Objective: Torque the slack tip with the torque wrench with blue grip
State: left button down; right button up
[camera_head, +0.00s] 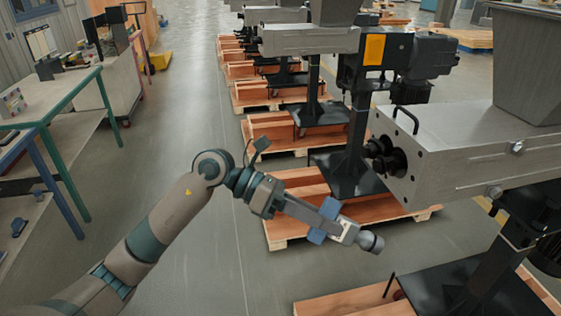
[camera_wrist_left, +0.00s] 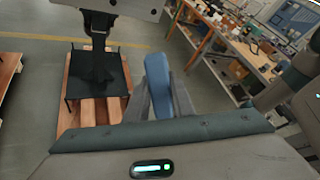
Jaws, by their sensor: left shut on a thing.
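My left gripper (camera_head: 322,220) is shut on the torque wrench with blue grip (camera_head: 370,242). Its blue part shows on both sides of the fingers, and its grey round head points right. In the left wrist view, the blue grip (camera_wrist_left: 157,78) stands between the dark fingers of the left gripper (camera_wrist_left: 168,98). The wrench is held in the air, left of and below the nearest feeder's black tips (camera_head: 386,157), apart from them. The tips stick out from the feeder's end plate; I cannot tell which one is slack. My right gripper is not in view.
The nearest grey screw feeder (camera_head: 460,150) fills the right side. More feeders on wooden pallets (camera_head: 284,205) recede behind it. A workbench with a green frame (camera_head: 50,115) stands at the left. The floor (camera_head: 190,110) between bench and pallets is clear.

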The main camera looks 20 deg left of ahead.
pick_arm(q)
jog(key=w+a+r+n+t+h, duration=0.1)
jog(key=w+a+r+n+t, duration=0.1)
jog(key=a+r+n+t, duration=0.3)
jog(key=a+r+t, duration=0.3)
jog(key=a+r, duration=0.1)
jog(key=a, duration=0.1)
jog(key=shift+w+a+r+t, duration=0.15)
jog(key=shift+w+r+t, duration=0.1)
jog(key=shift+r+t, duration=0.05)
jog(key=shift+a, duration=0.1)
jog(key=shift+p+x, duration=1.1)
jog(key=shift+x, duration=1.6)
